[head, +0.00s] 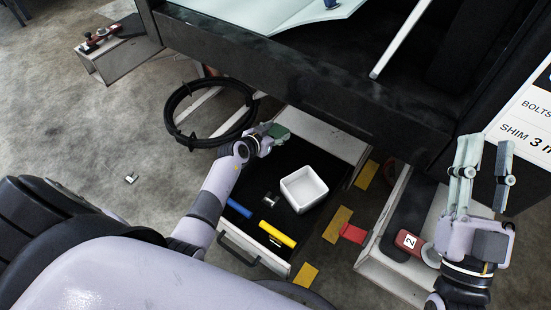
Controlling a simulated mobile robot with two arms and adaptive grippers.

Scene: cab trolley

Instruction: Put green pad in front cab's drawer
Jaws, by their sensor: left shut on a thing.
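The green pad (281,131) is held in my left gripper (273,136), which is shut on it. The gripper and pad are over the far end of an open drawer (270,259) under the dark cab. I cannot tell whether the pad touches the drawer. The drawer has a dark floor and a black handle at its near side. My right gripper (484,160) is at the right, fingers apart and empty, above a second open drawer or tray.
The open drawer holds a white square bin (304,189), a yellow item (277,235), a blue item (239,208) and a small metal part. A black hose coil (207,114) lies left of it. A red tool marked 2 (408,242) lies at right.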

